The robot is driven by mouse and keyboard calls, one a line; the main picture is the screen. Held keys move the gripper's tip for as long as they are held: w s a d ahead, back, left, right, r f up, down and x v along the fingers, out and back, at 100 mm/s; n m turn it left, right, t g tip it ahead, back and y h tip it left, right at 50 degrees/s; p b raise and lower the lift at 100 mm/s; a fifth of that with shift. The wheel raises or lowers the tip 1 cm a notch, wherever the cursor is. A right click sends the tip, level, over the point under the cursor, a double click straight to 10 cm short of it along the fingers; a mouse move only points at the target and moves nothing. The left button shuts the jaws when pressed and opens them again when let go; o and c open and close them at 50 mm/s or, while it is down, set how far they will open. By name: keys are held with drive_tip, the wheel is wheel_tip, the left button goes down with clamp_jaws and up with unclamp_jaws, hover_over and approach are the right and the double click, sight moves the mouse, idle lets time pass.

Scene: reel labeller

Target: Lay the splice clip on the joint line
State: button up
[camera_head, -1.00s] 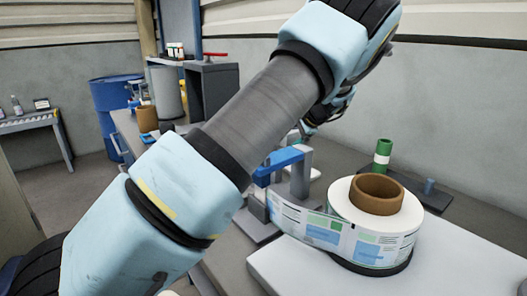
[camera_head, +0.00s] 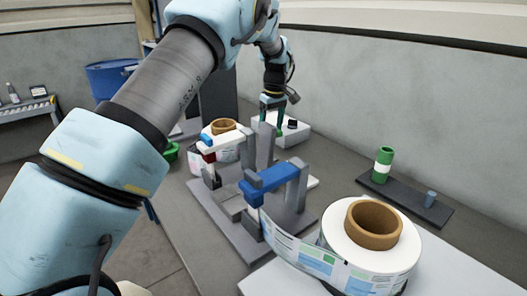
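My gripper (camera_head: 273,110), with teal-green fingers, points down over a pale grey box (camera_head: 298,135) beyond the labeller. It is small and partly in shadow, so I cannot tell whether it is open or holds anything. I cannot make out the splice clip for certain. A label web (camera_head: 290,243) runs from the large white reel (camera_head: 345,235) with a brown core toward the grey labeller fixture (camera_head: 240,235). The joint line is not distinguishable.
A second, smaller reel (camera_head: 223,126) stands behind the fixture. A dark plate (camera_head: 405,195) at right carries a green-and-white roll (camera_head: 382,165) and a small blue peg (camera_head: 430,198). A blue drum (camera_head: 108,78) stands at the back left. The grey fixture posts rise close to my gripper.

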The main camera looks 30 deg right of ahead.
drive_tip(key=shift+w+a+f+p, duration=0.15)
drive_tip(key=shift+f+p, duration=0.35)
drive_tip(key=shift+f, duration=0.7)
drive_tip(key=shift+w+f+p, duration=0.25)
drive_tip(key=shift+f+p, duration=0.3)
drive_tip(key=shift+f, duration=0.6)
drive_tip(key=shift+w+a+f+p, duration=0.15)
drive_tip(key=shift+f+p, duration=0.35)
drive_tip(key=shift+f, duration=0.7)
drive_tip(key=shift+c, duration=0.2)
clamp_jaws()
